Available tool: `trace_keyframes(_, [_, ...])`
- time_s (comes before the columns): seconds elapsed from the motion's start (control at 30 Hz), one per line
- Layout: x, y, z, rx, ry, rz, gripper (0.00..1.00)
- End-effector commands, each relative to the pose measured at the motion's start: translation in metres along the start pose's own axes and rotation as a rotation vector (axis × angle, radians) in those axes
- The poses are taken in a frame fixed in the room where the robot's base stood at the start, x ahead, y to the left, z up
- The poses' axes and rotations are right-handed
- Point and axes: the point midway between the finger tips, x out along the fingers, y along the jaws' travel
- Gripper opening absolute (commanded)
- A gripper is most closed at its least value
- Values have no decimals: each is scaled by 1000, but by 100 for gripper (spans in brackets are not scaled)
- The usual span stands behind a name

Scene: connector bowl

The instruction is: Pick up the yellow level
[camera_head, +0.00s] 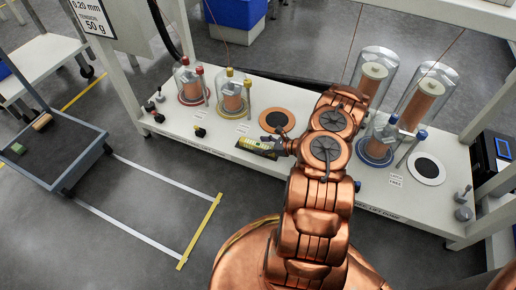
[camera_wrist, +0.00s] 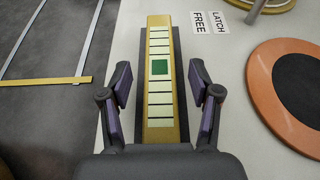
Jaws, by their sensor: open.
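The yellow level (camera_head: 257,145) lies on the white bench top near its front edge, beside the orange-rimmed black disc. In the wrist view the level (camera_wrist: 160,62) is a long yellow bar with pale marked segments and a green square in the middle. My gripper (camera_wrist: 160,93) is open, with one dark finger on each side of the level. A gap shows between each finger and the bar. In the head view my gripper (camera_head: 283,146) is at the level's right end.
The orange-rimmed disc (camera_wrist: 264,108) lies right of my gripper. Glass domes over copper cylinders stand on the bench (camera_head: 222,142), including a red-based one (camera_head: 190,85) and a blue-based one (camera_head: 376,145). A grey cart (camera_head: 62,187) stands left. The floor in front is open.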

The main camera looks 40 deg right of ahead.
Motion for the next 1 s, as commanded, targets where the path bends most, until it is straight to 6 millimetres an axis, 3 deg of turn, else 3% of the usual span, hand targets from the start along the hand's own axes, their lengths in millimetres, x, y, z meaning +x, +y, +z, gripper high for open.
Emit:
trace_keyframes(0.23, [1, 0, 0, 0, 0, 0, 61])
trace_keyframes(0.8, [1, 0, 0, 0, 1, 0, 2])
trace_keyframes(1.0, [1, 0, 0, 0, 1, 0, 0])
